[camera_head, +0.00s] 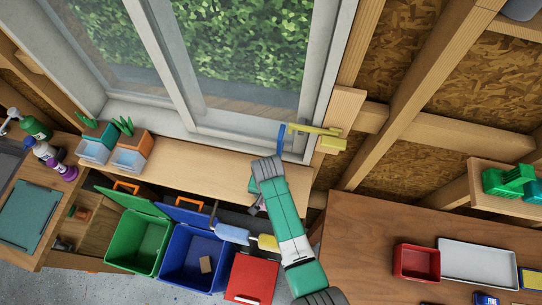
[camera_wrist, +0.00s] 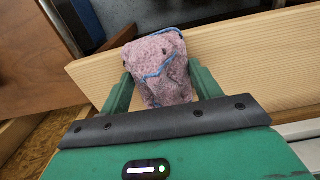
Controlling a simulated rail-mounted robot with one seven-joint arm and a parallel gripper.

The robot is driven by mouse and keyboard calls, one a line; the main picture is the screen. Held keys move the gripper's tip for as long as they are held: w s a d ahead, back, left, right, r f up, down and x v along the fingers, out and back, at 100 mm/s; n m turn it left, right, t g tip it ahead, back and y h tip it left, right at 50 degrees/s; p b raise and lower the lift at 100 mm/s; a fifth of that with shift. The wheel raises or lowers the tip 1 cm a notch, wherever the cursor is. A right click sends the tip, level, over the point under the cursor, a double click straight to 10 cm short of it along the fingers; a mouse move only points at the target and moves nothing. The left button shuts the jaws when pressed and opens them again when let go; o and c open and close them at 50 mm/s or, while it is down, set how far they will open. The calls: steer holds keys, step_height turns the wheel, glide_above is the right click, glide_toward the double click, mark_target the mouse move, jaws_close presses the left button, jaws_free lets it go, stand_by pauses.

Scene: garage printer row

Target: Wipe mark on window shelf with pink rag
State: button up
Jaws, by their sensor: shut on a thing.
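The pink rag (camera_wrist: 165,58), with blue edging, is pinched and bunched between the two green fingers of my gripper (camera_wrist: 161,80) in the wrist view. In the head view my gripper (camera_head: 256,190) is near the right end of the window shelf (camera_head: 190,172), a light wooden board under the window. Only a small pinkish bit of the rag shows there, beside my arm. In the wrist view a light wooden board (camera_wrist: 235,58) runs behind the rag; I cannot tell whether they touch. I see no mark; my arm covers part of the shelf.
Two small planters (camera_head: 130,150) stand at the shelf's left end. A yellow tool (camera_head: 317,130) is by the window's right frame. Green (camera_head: 137,240), blue (camera_head: 190,262) and red (camera_head: 252,279) bins stand below. The shelf's middle is clear.

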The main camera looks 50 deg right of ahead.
steer(key=shift+s+a+f, duration=0.1)
steer(key=shift+s+a, duration=0.1)
steer(key=shift+a, duration=0.15)
steer(key=shift+f, duration=0.1)
steer(key=d+b, duration=0.1)
steer(key=w+d+b, duration=0.1)
steer(key=shift+w+d, duration=0.3)
steer(key=shift+d, duration=0.1)
steer(key=shift+w+d, duration=0.15)
steer(key=shift+d, duration=0.15)
steer(key=d+b, duration=0.1)
steer(key=w+d+b, duration=0.1)
steer(key=shift+w+d+f+b, duration=0.15)
steer(key=shift+w+d+b, duration=0.1)
steer(key=shift+b, duration=0.15)
steer(key=shift+s+f, duration=0.1)
